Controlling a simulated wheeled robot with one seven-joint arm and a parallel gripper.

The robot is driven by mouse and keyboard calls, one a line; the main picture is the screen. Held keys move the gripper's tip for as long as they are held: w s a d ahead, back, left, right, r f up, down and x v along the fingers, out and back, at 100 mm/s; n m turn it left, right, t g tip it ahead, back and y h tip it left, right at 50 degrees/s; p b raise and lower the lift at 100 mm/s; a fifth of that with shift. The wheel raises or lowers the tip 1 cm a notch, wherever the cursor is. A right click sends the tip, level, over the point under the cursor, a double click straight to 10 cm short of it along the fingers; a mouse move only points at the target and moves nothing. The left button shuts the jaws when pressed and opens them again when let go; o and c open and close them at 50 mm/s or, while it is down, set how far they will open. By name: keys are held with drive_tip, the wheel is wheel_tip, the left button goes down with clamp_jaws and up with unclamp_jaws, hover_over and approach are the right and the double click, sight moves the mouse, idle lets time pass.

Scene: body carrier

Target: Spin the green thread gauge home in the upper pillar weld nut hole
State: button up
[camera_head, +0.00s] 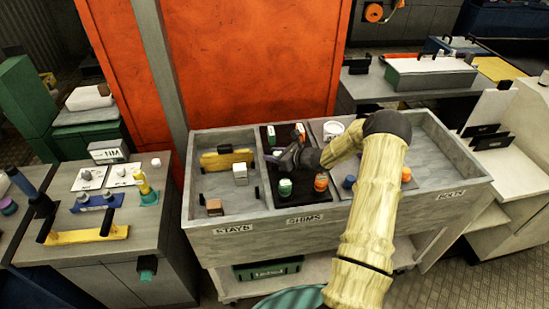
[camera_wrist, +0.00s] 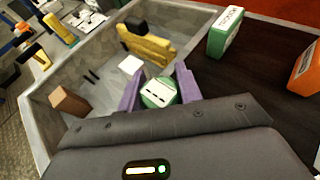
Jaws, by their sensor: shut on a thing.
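My gripper (camera_wrist: 160,88) has two purple fingers closed on the sides of the green thread gauge (camera_wrist: 158,93), a short green piece with a pale face and dark dashes. In the head view, my gripper (camera_head: 272,159) is over the dark SHIMS compartment, near its left divider. The held gauge cannot be made out there. Another green piece with a pale top (camera_head: 285,187) stands below the gripper in that compartment. A grey pillar (camera_head: 160,60) rises beside orange-red panels behind the bin. I cannot make out any weld nut hole in it.
The grey bin (camera_head: 335,222) has several compartments. Its left one holds a yellow tool (camera_head: 225,159), a white block (camera_head: 240,173) and a brown block (camera_head: 214,207). An orange piece (camera_head: 320,182) stands in the dark compartment. A grey bench (camera_head: 110,250) with tools stands left.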

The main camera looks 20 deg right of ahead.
wheel_tip(320, 180, up, 9)
drive_tip(key=shift+b, duration=1.05)
